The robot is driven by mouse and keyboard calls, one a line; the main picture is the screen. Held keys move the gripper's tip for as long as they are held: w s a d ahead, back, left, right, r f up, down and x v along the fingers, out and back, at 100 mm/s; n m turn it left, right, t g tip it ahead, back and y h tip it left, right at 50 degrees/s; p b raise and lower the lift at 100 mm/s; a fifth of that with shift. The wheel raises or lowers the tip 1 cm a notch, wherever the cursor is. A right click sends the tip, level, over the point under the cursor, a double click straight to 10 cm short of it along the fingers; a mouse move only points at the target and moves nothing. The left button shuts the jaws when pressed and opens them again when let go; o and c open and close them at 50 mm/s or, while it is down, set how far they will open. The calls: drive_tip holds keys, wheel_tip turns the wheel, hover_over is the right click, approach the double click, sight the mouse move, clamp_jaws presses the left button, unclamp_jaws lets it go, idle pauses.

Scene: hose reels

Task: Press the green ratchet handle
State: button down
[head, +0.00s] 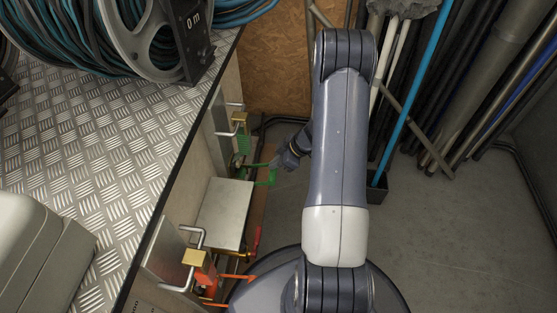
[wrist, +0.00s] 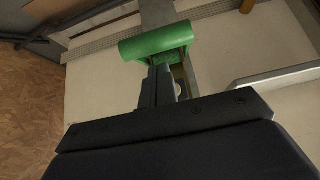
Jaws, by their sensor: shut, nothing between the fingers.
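The green ratchet handle (head: 263,181) sticks out from the side of the bench in the head view, left of my arm. In the wrist view, its green grip (wrist: 157,42) lies crosswise just beyond my fingertips. My gripper (head: 279,164) is beside the handle in the head view. In the wrist view, my gripper (wrist: 158,72) is shut and empty, with its fingertips at the lower edge of the grip. I cannot tell whether they touch it.
A red handle (head: 256,240) and an orange handle (head: 237,277) sit nearer along the same bench side, by a metal box (head: 224,212). A hose reel (head: 150,35) stands on the tread-plate bench top (head: 110,130). Poles and pipes (head: 480,90) lean at the right.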

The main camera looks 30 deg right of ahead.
drive_tip(key=shift+f, duration=0.55)
drive_tip(key=shift+s+d+f, duration=0.1)
wheel_tip(320, 180, down, 12)
drive_tip(key=s+d+t+y+b, duration=0.1)
drive_tip(key=y+b, duration=0.1)
drive_tip(key=b, duration=0.1)
drive_tip(key=shift+s+d+t+y+b, duration=0.15)
drive_tip(key=shift+d+t+y+b, duration=0.15)
drive_tip(key=shift+d+t, duration=0.1)
drive_tip(key=shift+f, duration=0.15)
idle(0.5)
